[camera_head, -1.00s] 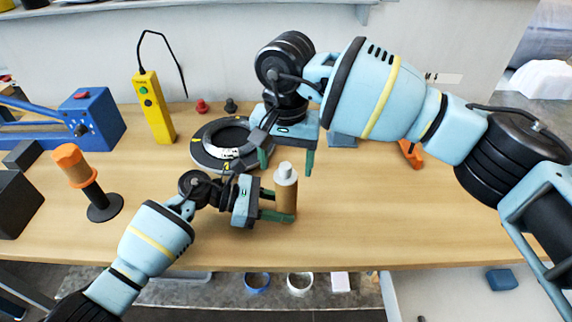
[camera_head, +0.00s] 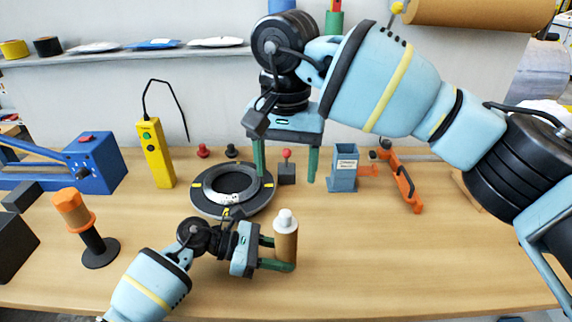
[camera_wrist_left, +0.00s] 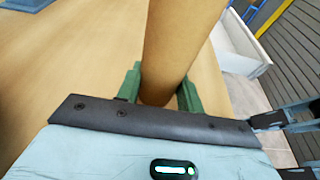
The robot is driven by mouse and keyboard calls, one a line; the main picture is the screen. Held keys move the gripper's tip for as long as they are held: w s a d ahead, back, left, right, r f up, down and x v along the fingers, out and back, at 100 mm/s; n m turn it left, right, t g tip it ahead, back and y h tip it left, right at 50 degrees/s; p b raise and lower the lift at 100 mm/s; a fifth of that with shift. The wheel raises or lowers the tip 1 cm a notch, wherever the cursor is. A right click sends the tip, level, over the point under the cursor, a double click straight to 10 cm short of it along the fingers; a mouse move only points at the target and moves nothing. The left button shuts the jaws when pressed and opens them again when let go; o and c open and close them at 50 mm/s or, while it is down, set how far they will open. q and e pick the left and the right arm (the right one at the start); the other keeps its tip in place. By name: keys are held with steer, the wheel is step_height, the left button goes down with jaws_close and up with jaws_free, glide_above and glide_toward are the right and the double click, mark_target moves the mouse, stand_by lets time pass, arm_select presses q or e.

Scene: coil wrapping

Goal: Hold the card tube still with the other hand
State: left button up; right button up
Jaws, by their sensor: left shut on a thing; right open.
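The card tube (camera_head: 285,245) is brown with a white piece at its top. It stands upright near the front of the wooden table. My left gripper (camera_head: 278,253) is shut on it from the left, low on its side. In the left wrist view the tube (camera_wrist_left: 178,45) rises between the green fingers (camera_wrist_left: 160,92). My right gripper (camera_head: 286,172) is open and empty, above and behind the tube, with its fingers pointing down. It is clear of the tube.
A black ring-shaped device (camera_head: 232,190) lies behind my left gripper. A yellow pendant (camera_head: 155,153), a blue machine (camera_head: 92,165) and an orange-topped stand (camera_head: 74,210) are at left. A grey-blue holder (camera_head: 343,168) and orange tool (camera_head: 402,180) stand at back right. The front right table is clear.

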arm_select(q)
steer(key=o, duration=0.8)
steer(key=shift+o, duration=0.2)
steer(key=v, duration=1.2)
